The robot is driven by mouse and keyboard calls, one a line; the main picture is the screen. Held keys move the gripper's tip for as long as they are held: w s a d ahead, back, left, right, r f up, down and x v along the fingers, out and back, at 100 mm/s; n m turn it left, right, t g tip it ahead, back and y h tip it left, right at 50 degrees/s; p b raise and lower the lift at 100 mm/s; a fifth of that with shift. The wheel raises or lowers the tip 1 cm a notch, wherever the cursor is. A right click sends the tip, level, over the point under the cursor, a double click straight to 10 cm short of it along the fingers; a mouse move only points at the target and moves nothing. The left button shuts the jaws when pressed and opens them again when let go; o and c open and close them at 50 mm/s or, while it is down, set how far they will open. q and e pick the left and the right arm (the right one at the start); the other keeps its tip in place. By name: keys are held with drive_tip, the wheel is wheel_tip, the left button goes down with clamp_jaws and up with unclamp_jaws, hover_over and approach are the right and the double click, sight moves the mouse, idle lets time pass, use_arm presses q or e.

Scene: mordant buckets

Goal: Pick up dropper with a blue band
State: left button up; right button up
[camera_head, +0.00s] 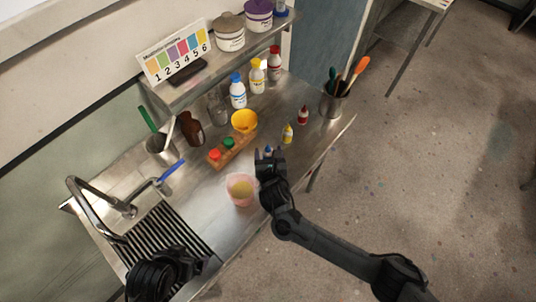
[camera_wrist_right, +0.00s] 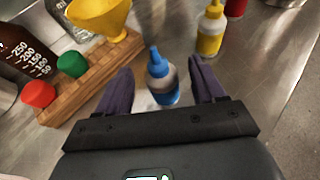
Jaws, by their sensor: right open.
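The small dropper bottle with a blue band and blue tip (camera_wrist_right: 162,82) stands on the steel bench, between the two fingers of my right gripper (camera_wrist_right: 161,74) in the right wrist view. The fingers are open, with a gap on each side of the bottle. In the head view my right gripper (camera_head: 268,156) is over the bench's front part, and the blue dropper (camera_head: 268,150) is mostly hidden by it. A black part of my left arm (camera_head: 153,277) shows at the lower left; its fingers are not clear.
A yellow dropper (camera_head: 287,133) and a red dropper (camera_head: 303,115) stand behind and to the right. A wooden rack (camera_head: 222,157) with red and green caps and a yellow funnel (camera_head: 243,121) is to the left. A pink cup (camera_head: 240,190) stands nearby, left of my right gripper.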

drive_tip(key=shift+x, duration=0.9)
drive_tip(key=c, duration=1.1)
drive_tip(key=shift+r, duration=0.15)
